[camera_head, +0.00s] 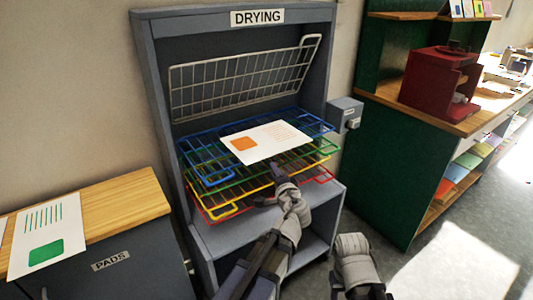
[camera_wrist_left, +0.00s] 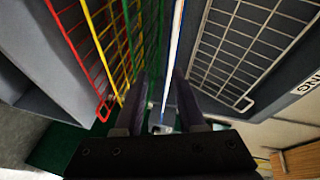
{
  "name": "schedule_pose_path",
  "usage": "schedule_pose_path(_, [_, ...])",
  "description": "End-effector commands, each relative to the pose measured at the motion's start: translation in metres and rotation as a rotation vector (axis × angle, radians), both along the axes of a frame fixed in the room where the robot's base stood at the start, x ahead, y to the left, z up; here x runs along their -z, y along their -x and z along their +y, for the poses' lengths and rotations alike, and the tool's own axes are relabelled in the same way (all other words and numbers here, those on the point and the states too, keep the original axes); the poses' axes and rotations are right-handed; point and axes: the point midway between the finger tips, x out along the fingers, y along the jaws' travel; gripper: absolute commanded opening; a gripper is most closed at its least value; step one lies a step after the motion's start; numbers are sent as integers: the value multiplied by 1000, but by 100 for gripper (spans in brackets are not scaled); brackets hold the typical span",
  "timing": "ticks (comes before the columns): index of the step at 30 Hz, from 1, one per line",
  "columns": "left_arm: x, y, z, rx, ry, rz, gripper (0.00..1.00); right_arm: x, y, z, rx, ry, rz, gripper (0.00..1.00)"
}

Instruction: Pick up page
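A white page (camera_head: 290,143) with an orange block and orange lines lies on the blue top rack (camera_head: 200,140) of the drying cabinet, its front edge facing me. My left gripper (camera_head: 274,185) is at the front of the racks, just below and in front of the page. In the left wrist view the page (camera_wrist_left: 174,55) shows edge-on as a thin pale strip between the two spread fingers (camera_wrist_left: 167,95). The fingers look apart and open; contact with the page is not visible.
Green, yellow and red racks (camera_head: 240,200) sit under the blue one. A white wire rack (camera_head: 245,75) is tilted up above the page. Another page (camera_head: 62,222) with a green block lies on the pads cabinet (camera_head: 120,200). A green shelf unit (camera_head: 385,150) stands right.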

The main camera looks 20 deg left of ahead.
Motion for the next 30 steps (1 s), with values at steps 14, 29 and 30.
schedule_pose_path(14, [-6,-33,-10,167,-271,-66,39,34,0,0,0,0,0,48])
schedule_pose_path(29, [-4,-62,2,165,-268,-65,39,36,0,0,0,0,0,48])
schedule_pose_path(30, [-3,-66,3,165,-268,-65,39,37,0,0,0,0,0,48])
